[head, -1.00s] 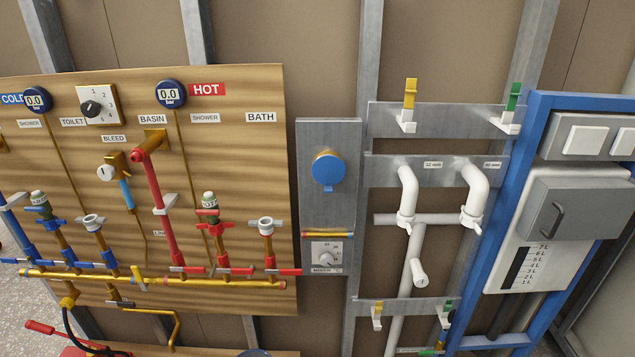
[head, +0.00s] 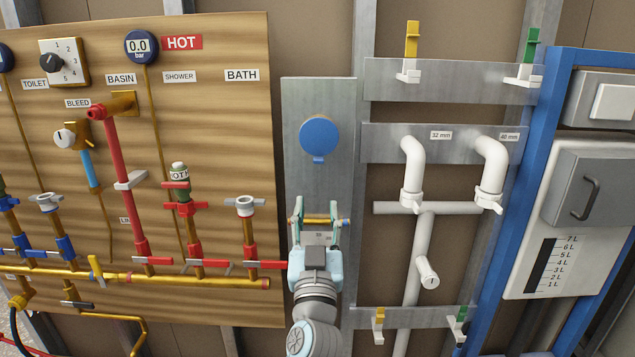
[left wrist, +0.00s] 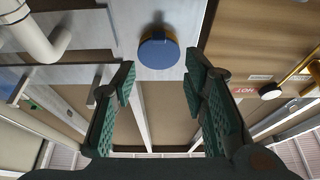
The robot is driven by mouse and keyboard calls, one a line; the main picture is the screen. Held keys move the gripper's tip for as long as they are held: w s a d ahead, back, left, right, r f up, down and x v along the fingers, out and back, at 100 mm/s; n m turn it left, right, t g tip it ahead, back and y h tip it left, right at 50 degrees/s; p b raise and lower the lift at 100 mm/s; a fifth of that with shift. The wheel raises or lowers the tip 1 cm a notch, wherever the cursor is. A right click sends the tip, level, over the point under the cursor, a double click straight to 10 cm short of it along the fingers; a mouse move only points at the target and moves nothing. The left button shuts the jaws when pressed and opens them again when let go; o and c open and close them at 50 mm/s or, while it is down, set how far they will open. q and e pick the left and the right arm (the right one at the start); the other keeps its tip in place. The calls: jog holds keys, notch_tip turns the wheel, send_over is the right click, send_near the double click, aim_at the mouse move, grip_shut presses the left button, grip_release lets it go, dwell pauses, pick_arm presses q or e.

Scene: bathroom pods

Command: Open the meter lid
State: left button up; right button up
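The meter lid (head: 319,138) is a round blue disc with a small tab at its lower edge, lying shut over the meter on a grey metal plate (head: 290,100). My left gripper (head: 319,223) is below the lid, in front of the plate's lower part, with its two fingers apart and nothing between them. In the left wrist view the open green-padded fingers (left wrist: 160,85) frame the blue lid (left wrist: 158,53), which lies beyond them, apart from them. The meter face is hidden under the lid. My right gripper is not in view.
A short copper pipe (head: 318,221) crosses the plate behind my left fingers. White waste pipes (head: 424,208) stand close on the right. The wooden board (head: 225,130) with red and blue valves is on the left. A blue frame (head: 528,150) stands farther right.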

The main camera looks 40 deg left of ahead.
pick_arm(q)
jog(key=p, duration=0.1)
send_near(319, 141)
jog(key=w+a, duration=0.2)
jog(key=w+a+f, duration=0.1)
jog(key=w+a, duration=0.1)
jog(key=w, duration=0.1)
jog(key=shift+w, duration=0.15)
grip_shut()
